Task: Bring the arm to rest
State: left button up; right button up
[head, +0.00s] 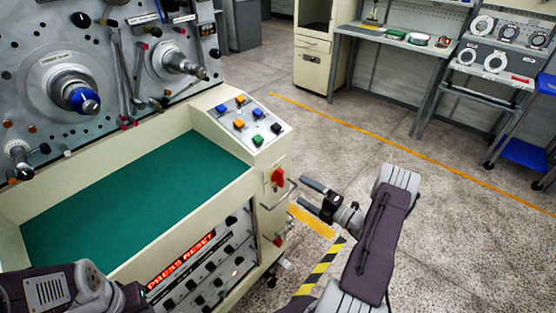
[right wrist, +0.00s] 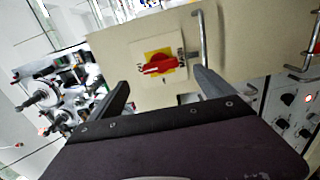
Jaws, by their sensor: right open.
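My right gripper (head: 308,194) is open and empty, in front of the right side of the winding machine, near its red rotary switch (head: 277,178) and metal handle (head: 281,193). In the right wrist view the two fingers of my right gripper (right wrist: 165,88) are spread apart, with the red switch on its yellow plate (right wrist: 160,63) showing beyond them. My left arm shows at the lower left of the head view, but its fingers are out of the picture.
The machine has a green worktop (head: 130,205), a button panel (head: 243,122) and two spindles, one with a blue end (head: 83,101). A lit display (head: 182,260) reads "PRESS RESET". A workbench (head: 395,42) and a reel rack (head: 495,75) stand behind. Open floor (head: 340,135) lies between.

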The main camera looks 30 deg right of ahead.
jog(key=s+a+r+n+g+y+p, duration=0.1)
jog(key=s+a+r+n+g+y, duration=0.15)
jog(key=a+n+g, duration=0.4)
jog(key=s+a+r+n+g+y+p, duration=0.1)
jog(key=a+r+n+g+y+p, duration=0.15)
jog(key=a+n, duration=0.6)
jog(key=s+a+r+n+g+h+p, duration=0.1)
jog(key=s+a+n+g+h, duration=0.1)
jog(key=s+a+n+g, duration=0.45)
jog(key=s+a+r+n+g+h+p, duration=0.1)
jog(key=s+n+g+h, duration=0.15)
jog(key=s+n, duration=0.45)
jog(key=d+r+n+t+h, duration=0.1)
jog(key=n+h, duration=0.1)
jog(key=n, duration=0.5)
jog(key=d+r+n+h+p, duration=0.1)
jog(key=r+n+h, duration=0.1)
jog(key=n, duration=0.5)
jog(key=d+r+n+t+h, duration=0.1)
jog(key=n+h, duration=0.2)
jog(key=n, duration=0.4)
jog(key=shift+s+r+t, duration=0.1)
jog(key=shift+r+t, duration=0.15)
jog(key=shift+t, duration=0.05)
jog(key=shift+d, duration=0.1)
